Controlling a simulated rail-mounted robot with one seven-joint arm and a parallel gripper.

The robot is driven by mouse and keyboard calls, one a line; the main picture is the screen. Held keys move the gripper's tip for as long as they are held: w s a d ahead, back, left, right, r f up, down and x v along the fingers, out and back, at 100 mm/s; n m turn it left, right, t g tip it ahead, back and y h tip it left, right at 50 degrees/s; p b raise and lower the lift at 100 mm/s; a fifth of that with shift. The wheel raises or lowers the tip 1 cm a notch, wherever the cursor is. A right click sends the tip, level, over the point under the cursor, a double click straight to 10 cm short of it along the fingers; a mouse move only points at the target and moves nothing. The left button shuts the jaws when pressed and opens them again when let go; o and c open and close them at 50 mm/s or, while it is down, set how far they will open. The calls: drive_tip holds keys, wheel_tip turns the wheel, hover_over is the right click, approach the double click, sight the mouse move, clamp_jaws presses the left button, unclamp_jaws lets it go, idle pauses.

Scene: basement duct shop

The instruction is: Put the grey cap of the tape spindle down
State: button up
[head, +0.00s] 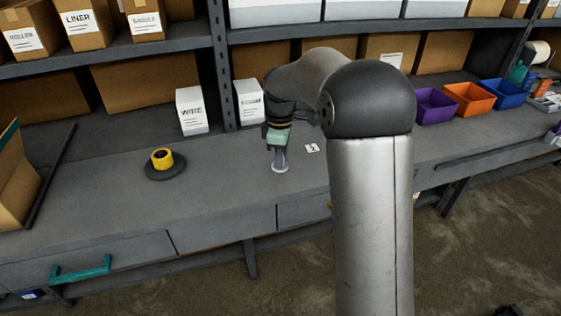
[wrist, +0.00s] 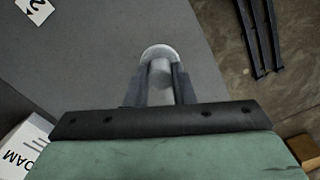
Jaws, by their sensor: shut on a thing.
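The grey cap (head: 280,168) is a light grey disc with a stem, below my gripper (head: 279,153) at the middle of the workbench. It also shows in the wrist view (wrist: 159,52), with its stem between the two fingers of my gripper (wrist: 161,80). My gripper points down and is shut on the cap's stem. The cap is at or just above the bench top; I cannot tell if it touches. The tape spindle has a dark round base (head: 166,173) and carries a yellow tape roll (head: 162,159), to the left of my gripper.
A small white label card (head: 312,148) lies right of the cap. A white box marked WIRE (head: 191,110) and another white box (head: 249,101) stand behind. Purple (head: 435,106), orange (head: 469,99) and blue (head: 504,93) bins are at the right. Bench between spindle and cap is clear.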

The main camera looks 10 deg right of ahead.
drive_tip(key=shift+w+d+f, duration=0.1)
drive_tip(key=shift+w+f, duration=0.3)
drive_tip(key=shift+f, duration=0.05)
drive_tip(key=shift+w+f, duration=0.15)
drive_tip(key=shift+f, duration=1.7)
drive_tip(key=o, duration=0.9)
drive_tip(key=shift+o, duration=0.2)
wheel_tip(320, 180, up, 12)
drive_tip(key=shift+r, duration=0.1)
drive_tip(key=shift+s+r, duration=0.1)
drive_tip(key=shift+s, duration=0.15)
drive_tip(key=s+f+m, duration=0.4)
drive_tip(key=s+m, duration=0.2)
drive_tip(key=s, duration=1)
drive_tip(key=s+f+m, duration=0.4)
drive_tip(key=s+m, duration=0.3)
drive_tip(key=s, duration=0.9)
drive_tip(key=shift+s+a+f, duration=0.2)
